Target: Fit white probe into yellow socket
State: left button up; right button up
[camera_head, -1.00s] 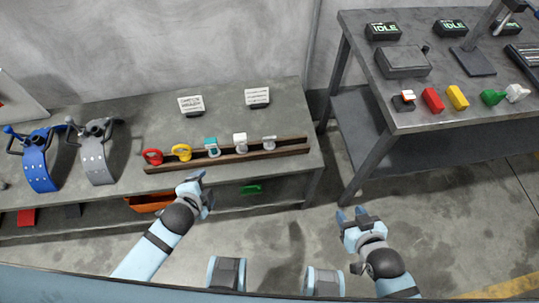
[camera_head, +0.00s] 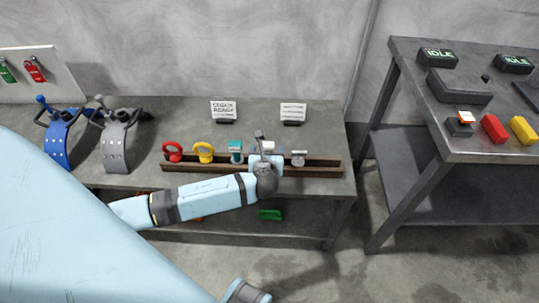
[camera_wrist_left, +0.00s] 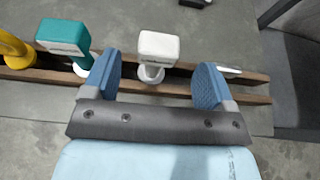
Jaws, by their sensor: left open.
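The white probe (camera_wrist_left: 158,47) has a blocky white head with a pale round base below it. It stands upright in the dark rail rack (camera_wrist_left: 130,88). In the head view the white probe (camera_head: 268,146) is partly hidden by my left gripper (camera_head: 262,150). In the left wrist view my left gripper (camera_wrist_left: 156,80) is open, its blue fingers on either side of the probe and apart from it. A yellow block (camera_head: 524,130) lies on the right table; I cannot tell whether it is the yellow socket.
A yellow ring-handled piece (camera_head: 203,152), a red one (camera_head: 172,151), a teal-headed one (camera_head: 236,150) and a grey one (camera_head: 298,158) stand in the same rack. Blue (camera_head: 60,138) and grey (camera_head: 116,140) curved fixtures stand to the left. The floor between the tables is clear.

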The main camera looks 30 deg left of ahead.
aim_at(268, 145)
pick_arm(q)
jog(key=shift+x, duration=0.9)
jog(key=b+x, duration=0.1)
jog(key=x, duration=0.1)
jog(key=b+x, duration=0.1)
jog(key=x, duration=0.1)
jog(key=shift+s+f, duration=0.1)
jog(key=shift+f, duration=0.3)
jog(key=shift+w+a+f, duration=0.15)
jog(key=shift+w+a, duration=0.2)
jog(key=shift+w, duration=0.1)
jog(key=c, duration=1)
